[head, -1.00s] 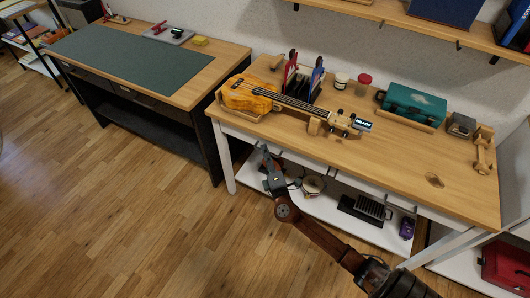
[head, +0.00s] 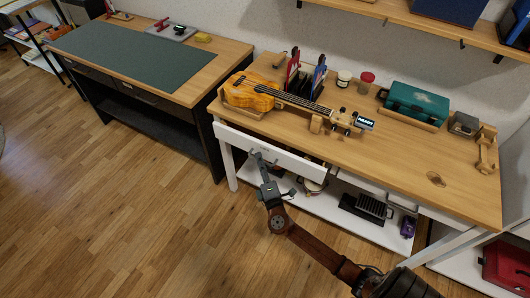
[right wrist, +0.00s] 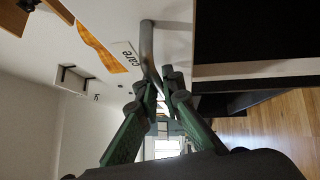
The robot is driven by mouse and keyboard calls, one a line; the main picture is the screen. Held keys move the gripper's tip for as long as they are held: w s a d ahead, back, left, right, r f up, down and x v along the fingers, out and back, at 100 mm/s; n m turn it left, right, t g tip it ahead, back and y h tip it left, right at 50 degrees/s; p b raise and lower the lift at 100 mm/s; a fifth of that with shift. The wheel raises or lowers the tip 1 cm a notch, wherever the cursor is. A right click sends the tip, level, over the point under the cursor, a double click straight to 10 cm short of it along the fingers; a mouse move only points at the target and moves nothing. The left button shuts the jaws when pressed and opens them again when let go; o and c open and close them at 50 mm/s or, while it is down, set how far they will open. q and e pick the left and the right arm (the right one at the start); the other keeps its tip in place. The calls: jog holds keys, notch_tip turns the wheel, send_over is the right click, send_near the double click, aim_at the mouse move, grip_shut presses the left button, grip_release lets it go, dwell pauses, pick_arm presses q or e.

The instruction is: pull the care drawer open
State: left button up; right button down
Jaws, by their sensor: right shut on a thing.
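The care drawer (head: 236,140) is the white drawer under the left part of the wooden table. Its front stands out from the table toward me, with a dark gap behind its top edge. In the right wrist view, a "care" label (right wrist: 125,57) sits beside the grey bar handle (right wrist: 147,42). My right gripper (head: 261,164) is shut on the handle, and its green-sided fingers (right wrist: 163,82) close around the bar in the right wrist view. My left gripper is not in view.
The wooden table (head: 410,165) carries a ukulele (head: 250,92), a teal case (head: 416,104) and small jars. A lower white shelf holds a tambourine and a black rack. A dark desk (head: 205,90) stands to the left. The floor in front is clear.

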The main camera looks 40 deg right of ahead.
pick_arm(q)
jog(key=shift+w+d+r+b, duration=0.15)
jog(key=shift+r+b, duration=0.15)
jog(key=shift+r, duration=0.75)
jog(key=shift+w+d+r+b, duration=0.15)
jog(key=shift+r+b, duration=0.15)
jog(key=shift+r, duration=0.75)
pick_arm(e)
jog(key=s+a, duration=0.3)
jog(key=a, duration=0.5)
jog(key=s+a, duration=0.4)
jog(key=a, duration=0.5)
jog(key=shift+s+a, duration=0.15)
jog(key=shift+f, duration=0.1)
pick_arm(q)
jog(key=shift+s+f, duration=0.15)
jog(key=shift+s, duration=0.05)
pick_arm(e)
jog(key=c, duration=2.3)
grip_release()
jog(key=shift+c, duration=0.2)
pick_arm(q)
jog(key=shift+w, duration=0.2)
pick_arm(e)
jog(key=v, duration=1.2)
